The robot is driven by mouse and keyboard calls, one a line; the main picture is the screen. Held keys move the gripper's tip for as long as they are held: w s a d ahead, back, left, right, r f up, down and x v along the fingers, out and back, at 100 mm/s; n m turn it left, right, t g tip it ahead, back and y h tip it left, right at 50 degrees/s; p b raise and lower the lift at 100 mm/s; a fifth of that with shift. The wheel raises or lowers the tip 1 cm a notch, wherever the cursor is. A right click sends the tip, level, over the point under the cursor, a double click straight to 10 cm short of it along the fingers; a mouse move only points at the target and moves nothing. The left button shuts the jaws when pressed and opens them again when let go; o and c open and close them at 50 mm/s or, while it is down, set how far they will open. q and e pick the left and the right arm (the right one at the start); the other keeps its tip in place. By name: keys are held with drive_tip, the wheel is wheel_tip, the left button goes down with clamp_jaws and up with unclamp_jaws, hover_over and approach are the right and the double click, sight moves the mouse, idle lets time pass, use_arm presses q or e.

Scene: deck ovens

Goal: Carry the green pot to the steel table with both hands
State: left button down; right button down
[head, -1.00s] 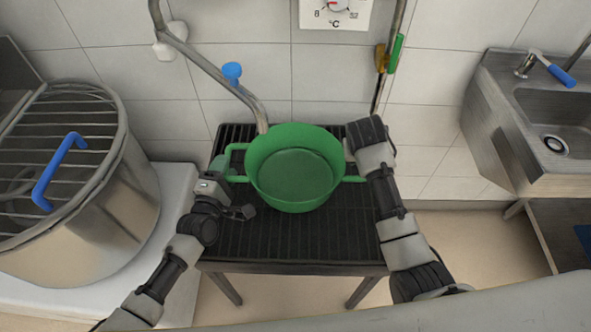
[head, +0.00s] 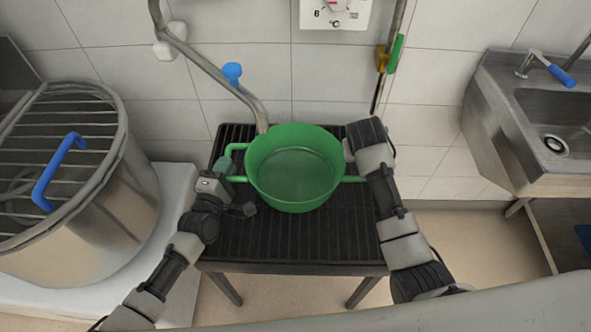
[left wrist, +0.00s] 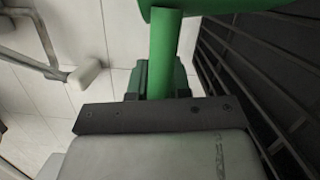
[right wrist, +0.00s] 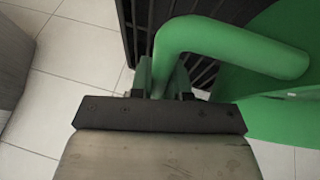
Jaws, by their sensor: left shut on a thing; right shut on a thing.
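The green pot (head: 294,172) is over the dark slatted top of a low stand (head: 290,245) in the middle of the head view. I cannot tell whether its base touches the slats. The pot is upright and looks empty. My left gripper (head: 232,172) is shut on its left handle; that handle also shows in the left wrist view (left wrist: 165,50). My right gripper (right wrist: 170,85) is shut on the right handle (right wrist: 225,42); in the head view my right arm partly hides that handle. I cannot make out a separate steel table.
A large steel kettle (head: 120,220) with a blue-handled grid lid stands at the left. A bent metal pipe (head: 215,75) with a blue knob reaches down behind the pot. A steel sink (head: 540,140) is at the right, with open floor (head: 480,250) before it.

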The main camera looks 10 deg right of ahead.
use_arm(q)
drive_tip(key=shift+r, duration=0.15)
use_arm(e)
drive_tip(key=shift+r, duration=0.15)
